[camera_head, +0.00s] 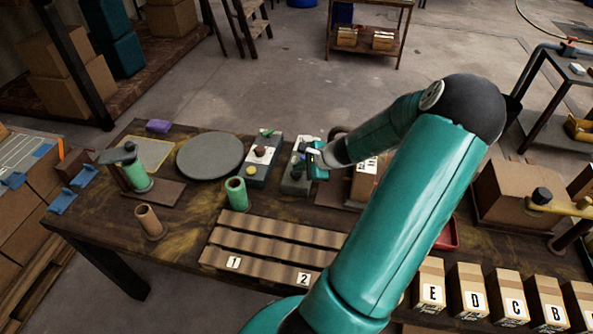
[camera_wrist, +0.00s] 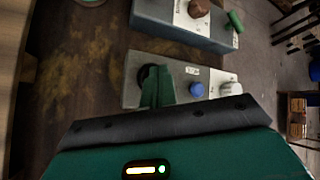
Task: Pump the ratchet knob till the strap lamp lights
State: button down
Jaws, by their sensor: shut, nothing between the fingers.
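A grey control box (camera_head: 293,183) stands on the wooden table, partly hidden by my gripper in the head view. The wrist view shows its top with a dark round knob (camera_wrist: 147,76), a blue knob (camera_wrist: 197,90), a white dome (camera_wrist: 230,90) and a small unreadable label. The dome looks unlit. I cannot tell for sure which of these are the ratchet knob and strap lamp. My gripper (camera_head: 313,162) is shut and empty over this box. In the wrist view its green fingers (camera_wrist: 158,92) partly cover the dark knob; whether they touch it is unclear.
A second control box (camera_head: 261,165) with a red-brown knob and green lever stands to the left. A round grey plate (camera_head: 210,156), green cup (camera_head: 236,194) and slatted rack (camera_head: 270,237) are nearby. A cardboard box (camera_head: 365,182) stands close right. Lettered boxes (camera_head: 429,287) line the front right.

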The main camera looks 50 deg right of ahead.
aim_at(299, 173)
jog(key=shift+f, duration=0.65)
dwell(0.5)
jog(key=shift+r, duration=1.6)
jog(key=shift+r, duration=0.1)
jog(key=shift+r, duration=2.4)
